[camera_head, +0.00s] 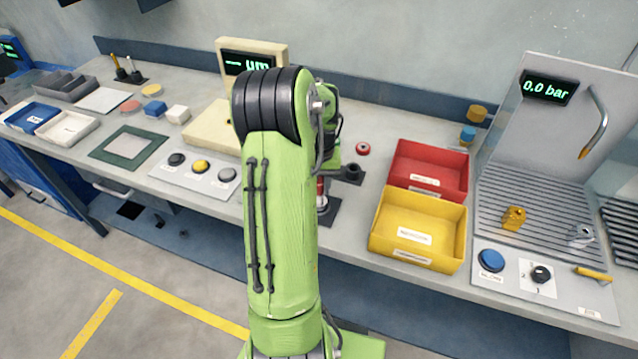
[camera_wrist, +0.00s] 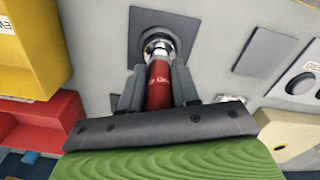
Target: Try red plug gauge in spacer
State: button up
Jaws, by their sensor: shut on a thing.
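My gripper (camera_wrist: 158,78) is shut on the red plug gauge (camera_wrist: 158,90), a red cylinder with white lettering, in the wrist view. The gauge's far end meets a silver ring-shaped spacer (camera_wrist: 157,38) standing on a dark square pad (camera_wrist: 139,22). The two are in line, but I cannot tell how far the gauge's tip is inside the spacer. In the head view a bit of the red gauge (camera_head: 320,187) and the spacer (camera_head: 322,202) show beside my arm, on the pad (camera_head: 330,214). My arm hides the gripper there.
A red bin (camera_head: 430,153) and a yellow bin (camera_head: 385,240) stand right of the pad. A small red-and-white round part (camera_head: 363,149) and a black part (camera_head: 352,170) lie behind it. A button panel (camera_head: 205,183) is to the left. A pressure rig (camera_head: 540,125) stands at far right.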

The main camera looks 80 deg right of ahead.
jog(key=shift+f+b, duration=0.75)
jog(key=shift+f, duration=0.4)
dwell(0.9)
